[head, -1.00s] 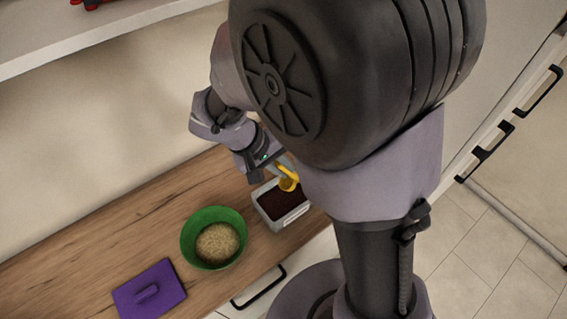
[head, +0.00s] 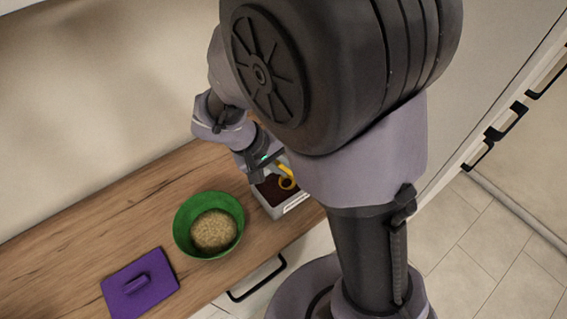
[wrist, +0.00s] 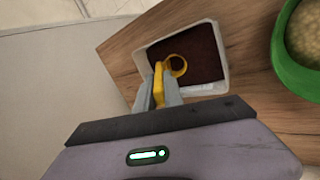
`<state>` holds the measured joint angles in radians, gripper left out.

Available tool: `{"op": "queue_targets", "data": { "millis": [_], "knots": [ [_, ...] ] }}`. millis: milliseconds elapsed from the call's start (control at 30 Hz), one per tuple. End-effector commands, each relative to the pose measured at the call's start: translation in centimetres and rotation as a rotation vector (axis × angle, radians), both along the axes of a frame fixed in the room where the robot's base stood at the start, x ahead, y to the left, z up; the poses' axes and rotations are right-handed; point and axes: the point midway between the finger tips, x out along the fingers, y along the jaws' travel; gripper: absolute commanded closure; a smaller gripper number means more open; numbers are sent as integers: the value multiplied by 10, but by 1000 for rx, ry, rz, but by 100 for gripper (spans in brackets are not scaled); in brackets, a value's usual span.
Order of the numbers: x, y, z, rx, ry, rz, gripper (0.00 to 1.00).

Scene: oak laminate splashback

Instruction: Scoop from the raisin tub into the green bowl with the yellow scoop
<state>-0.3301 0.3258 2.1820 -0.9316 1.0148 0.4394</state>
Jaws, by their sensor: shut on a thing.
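The yellow scoop (head: 286,181) is in my gripper, with its ring-shaped cup over the raisin tub. In the wrist view the scoop (wrist: 158,84) is pinched by its handle between the fingers of my gripper (wrist: 158,92). The raisin tub (wrist: 225,60) is a white rectangular container with dark raisins in it; in the head view its rim (head: 290,207) shows below the gripper. I cannot tell whether the cup touches the raisins. The green bowl (head: 184,231) stands left of the tub and holds a pale grainy heap.
A purple lid-like slab with a handle (head: 150,285) lies on the wooden counter (head: 95,230) left of the bowl. The wall (head: 90,110) rises behind the counter. A black drawer handle (head: 258,282) shows on the counter's front.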

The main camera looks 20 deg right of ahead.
Motion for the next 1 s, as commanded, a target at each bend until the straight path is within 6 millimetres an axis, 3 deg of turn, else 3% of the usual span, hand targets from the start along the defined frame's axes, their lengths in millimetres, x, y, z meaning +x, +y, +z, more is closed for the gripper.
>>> {"op": "queue_targets", "data": {
  "millis": [267, 733, 1000],
  "knots": [
    [0, 0, -22, 0, 0, 1, 100],
    [-4, 33, -19, 0, 1, 3, 100],
    [-2, 16, -16, 204, 22, -5, 100]
  ]
}}
